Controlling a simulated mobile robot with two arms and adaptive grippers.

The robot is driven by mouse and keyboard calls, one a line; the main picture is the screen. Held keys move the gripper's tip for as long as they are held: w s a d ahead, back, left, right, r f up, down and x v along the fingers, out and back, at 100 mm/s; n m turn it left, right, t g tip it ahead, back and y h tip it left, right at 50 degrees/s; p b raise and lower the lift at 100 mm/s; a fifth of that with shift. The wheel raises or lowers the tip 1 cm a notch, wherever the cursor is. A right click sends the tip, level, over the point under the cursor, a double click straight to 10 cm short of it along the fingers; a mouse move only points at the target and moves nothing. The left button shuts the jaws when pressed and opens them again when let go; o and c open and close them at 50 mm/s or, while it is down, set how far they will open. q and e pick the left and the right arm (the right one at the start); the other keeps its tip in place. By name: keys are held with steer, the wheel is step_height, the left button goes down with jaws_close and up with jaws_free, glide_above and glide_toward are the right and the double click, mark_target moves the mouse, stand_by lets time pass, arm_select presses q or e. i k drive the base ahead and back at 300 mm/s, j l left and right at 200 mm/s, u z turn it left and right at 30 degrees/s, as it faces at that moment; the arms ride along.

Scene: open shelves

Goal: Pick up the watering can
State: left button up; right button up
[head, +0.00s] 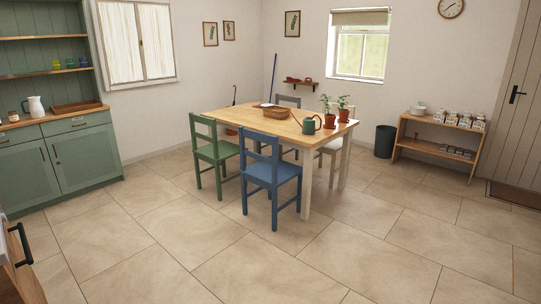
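A small green watering can (309,126) with an orange-brown spout stands upright on the wooden dining table (225,116), near its front edge right of the middle. It is across the room from me. Neither of my grippers shows in the head view.
A blue chair (270,172) and a green chair (215,150) stand at the table's near and left sides. Two potted plants (329,121) and a basket (276,112) share the tabletop. A green dresser (85,155) is left, a low shelf (436,124) right. The foreground floor is clear.

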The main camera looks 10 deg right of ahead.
mark_target(309, 127)
steer(key=i+z, duration=0.3)
steer(key=i, duration=2.15)
